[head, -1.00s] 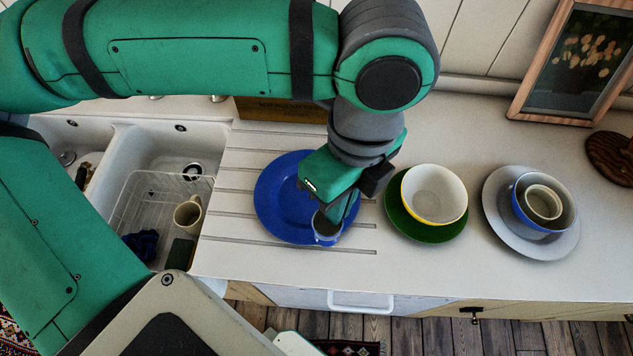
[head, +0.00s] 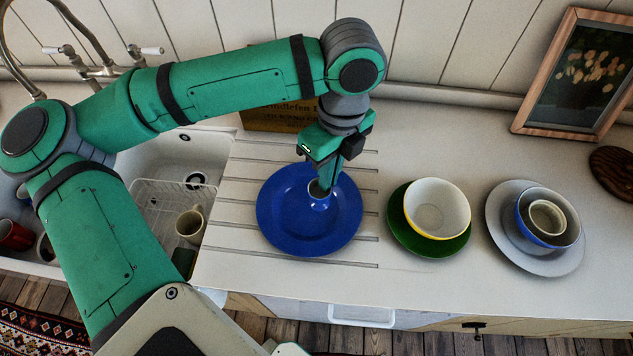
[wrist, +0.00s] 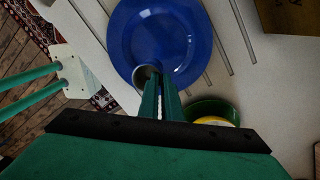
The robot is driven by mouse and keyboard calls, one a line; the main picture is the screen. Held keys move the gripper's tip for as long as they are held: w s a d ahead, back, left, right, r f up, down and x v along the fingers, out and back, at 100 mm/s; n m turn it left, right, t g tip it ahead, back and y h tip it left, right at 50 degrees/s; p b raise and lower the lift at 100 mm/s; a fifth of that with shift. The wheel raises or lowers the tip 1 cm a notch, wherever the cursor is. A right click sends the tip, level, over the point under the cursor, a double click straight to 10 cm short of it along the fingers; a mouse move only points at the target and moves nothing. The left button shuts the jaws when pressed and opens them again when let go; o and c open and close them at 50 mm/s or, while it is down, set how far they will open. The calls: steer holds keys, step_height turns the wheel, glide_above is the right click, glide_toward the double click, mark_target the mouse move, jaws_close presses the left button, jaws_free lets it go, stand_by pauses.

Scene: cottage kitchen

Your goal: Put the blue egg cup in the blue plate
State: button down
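The blue plate (head: 285,235) lies flat on the ridged draining area of the counter, and also fills the top of the wrist view (wrist: 188,62). The small blue egg cup (head: 319,202) is at my fingertips, over the upper right part of the plate in the head view. My gripper (head: 325,186) points down with its fingers close together, shut on the egg cup's wall. In the wrist view the cup's pale rim (wrist: 143,72) shows beside the fingertips, partly hidden by them. Whether the cup touches the plate I cannot tell.
Right of the plate, a yellow-and-white bowl (head: 437,208) sits on a green plate (head: 400,232). Further right, nested bowls (head: 545,220) sit on a grey plate (head: 510,255). A sink with a wire rack and a mug (head: 190,225) is on the left. A wooden box (head: 270,117) stands behind.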

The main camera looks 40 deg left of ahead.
mark_target(317, 185)
steer(key=shift+w+a+f, duration=0.1)
steer(key=shift+a+f, duration=0.45)
steer(key=shift+f, duration=0.6)
steer(key=shift+w+a+f, duration=0.1)
steer(key=shift+a+f, duration=0.45)
steer(key=shift+f, duration=0.65)
steer(key=shift+w+a+f, duration=0.1)
steer(key=shift+a+f, duration=0.45)
steer(key=shift+f, duration=0.6)
steer(key=shift+f, duration=0.35)
steer(key=c, duration=2)
jaws_free()
steer(key=shift+r, duration=0.1)
steer(key=r, duration=0.8)
steer(key=w+r, duration=0.1)
steer(key=r, duration=0.3)
steer(key=shift+d+r, duration=0.15)
steer(key=shift+r, duration=0.15)
